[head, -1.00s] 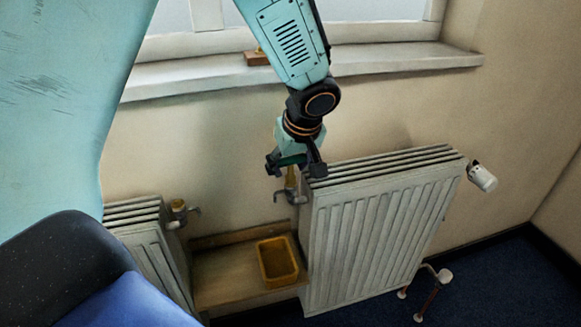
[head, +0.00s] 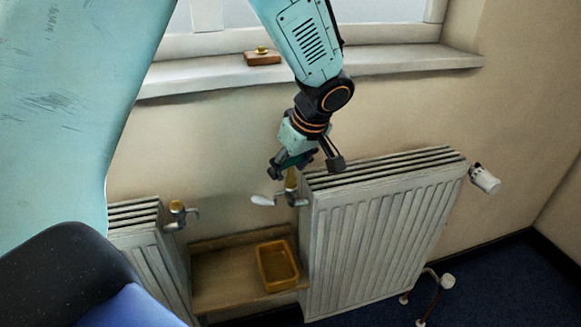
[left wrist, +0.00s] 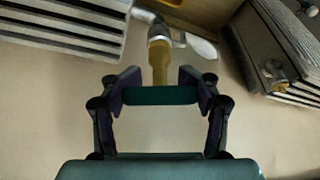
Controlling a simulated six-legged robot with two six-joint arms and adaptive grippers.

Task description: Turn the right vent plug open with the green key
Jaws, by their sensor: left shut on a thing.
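The green key has a dark green crossbar handle (left wrist: 160,95) and a brass shaft (left wrist: 159,65). My left gripper (head: 304,165) is shut on the handle above the right radiator's near left corner. In the head view the brass shaft (head: 291,180) runs down from the fingers. Its lower end meets the grey right vent plug (head: 297,200), which also shows in the left wrist view (left wrist: 158,33); the exact joint is hard to see. A pale, elongated shape (head: 262,200) sticks out from the plug's spout on its left side. My right gripper is not in view.
The right radiator (head: 370,235) stands close beside the key. The left radiator (head: 140,214) carries a similar brass-topped plug (head: 177,208). A yellow tray (head: 278,265) sits on a wooden shelf (head: 222,290) between them. A wooden block (head: 262,58) lies on the windowsill.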

